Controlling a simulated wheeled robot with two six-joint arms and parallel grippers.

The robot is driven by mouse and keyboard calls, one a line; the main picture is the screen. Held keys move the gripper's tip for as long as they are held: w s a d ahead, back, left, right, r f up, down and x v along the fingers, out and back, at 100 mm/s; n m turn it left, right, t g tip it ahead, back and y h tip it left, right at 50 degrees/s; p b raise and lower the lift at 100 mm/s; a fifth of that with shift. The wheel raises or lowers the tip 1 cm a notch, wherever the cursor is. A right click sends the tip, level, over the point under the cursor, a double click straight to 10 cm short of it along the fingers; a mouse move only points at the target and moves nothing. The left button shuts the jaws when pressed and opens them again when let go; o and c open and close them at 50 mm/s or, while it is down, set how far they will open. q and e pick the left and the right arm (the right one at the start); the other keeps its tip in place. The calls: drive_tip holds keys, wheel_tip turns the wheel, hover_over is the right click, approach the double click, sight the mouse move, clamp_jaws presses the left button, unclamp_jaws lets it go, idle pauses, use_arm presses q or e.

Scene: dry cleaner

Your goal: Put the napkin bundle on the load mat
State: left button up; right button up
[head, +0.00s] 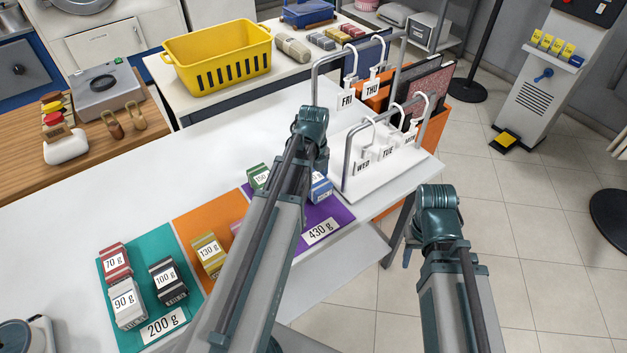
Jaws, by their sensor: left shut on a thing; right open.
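Labelled bundles stand on a teal mat (137,322), an orange mat (186,222) and a purple mat (335,213). The teal mat carries red (115,262), white (128,303) and black (167,280) bundles. A yellow 130 g bundle (208,253) and a partly hidden pink one (236,228) are on orange. A green bundle (258,177) and a blue one (321,188) are at purple. I cannot tell which is the napkin bundle. My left gripper (322,170), mostly hidden by its arm, is shut at the blue bundle. My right gripper (409,253), mostly hidden, is open beyond the table's right edge.
A white rack (378,172) with day tags and metal rails stands just right of the purple mat. A yellow basket (217,58) and folded bundles are on the back table. The white table is clear left of the mats. A grey post (548,85) stands at right.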

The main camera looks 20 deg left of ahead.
sight(313, 177)
use_arm(q)
wheel_tip(313, 177, up, 8)
drive_tip(key=p, duration=0.7)
drive_tip(key=shift+f, duration=0.1)
drive_tip(key=shift+s+a, duration=0.1)
